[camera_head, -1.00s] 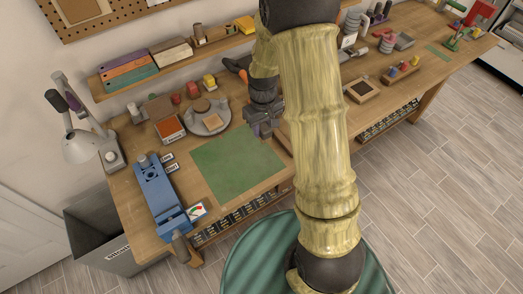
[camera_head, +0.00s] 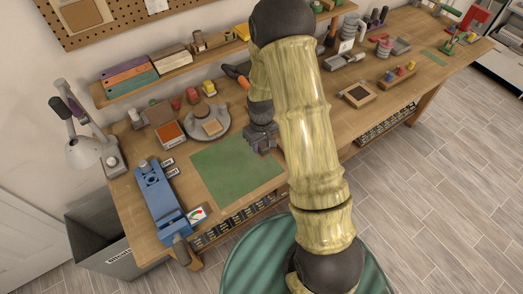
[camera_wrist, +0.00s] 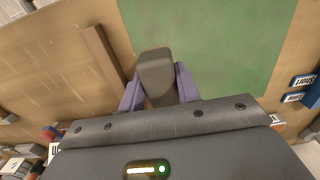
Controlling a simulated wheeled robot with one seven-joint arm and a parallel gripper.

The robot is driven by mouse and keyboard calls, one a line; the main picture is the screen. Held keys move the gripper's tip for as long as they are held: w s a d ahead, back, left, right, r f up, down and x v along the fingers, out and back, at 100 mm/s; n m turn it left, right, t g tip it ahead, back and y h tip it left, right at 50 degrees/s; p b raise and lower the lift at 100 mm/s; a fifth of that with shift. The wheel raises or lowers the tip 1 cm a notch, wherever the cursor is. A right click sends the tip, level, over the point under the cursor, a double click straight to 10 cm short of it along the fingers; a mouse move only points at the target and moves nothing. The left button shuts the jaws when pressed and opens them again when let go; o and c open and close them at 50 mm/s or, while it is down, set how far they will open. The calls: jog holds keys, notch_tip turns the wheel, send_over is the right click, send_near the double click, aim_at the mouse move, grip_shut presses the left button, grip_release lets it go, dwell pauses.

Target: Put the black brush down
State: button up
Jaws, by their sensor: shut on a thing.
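The black brush (camera_wrist: 156,68) is a dark, rounded block in the wrist view. My gripper (camera_wrist: 158,88) is shut on it, with a purple finger on each side. The brush overlaps the left edge of the green mat (camera_wrist: 225,45) in that view. In the head view my gripper (camera_head: 262,141) is by the right rear part of the mat (camera_head: 222,172). The brush is hard to make out there. I cannot tell whether the brush touches the surface or is held just above it.
A blue vise (camera_head: 159,198) stands left of the mat. A round grey plate (camera_head: 208,124) and a red-topped box (camera_head: 170,133) sit behind it. A lamp (camera_head: 85,150) stands at the left end. A wooden strip (camera_wrist: 103,58) lies beside the gripper. The mat's middle is clear.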

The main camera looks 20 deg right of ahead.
aim_at(261, 143)
jog(key=shift+f+p, duration=0.6)
jog(key=shift+f, duration=1.45)
jog(key=shift+f, duration=0.1)
jog(key=o, duration=1)
notch_tip(261, 143, up, 12)
jog(key=b, duration=0.3)
jog(key=shift+b, duration=0.3)
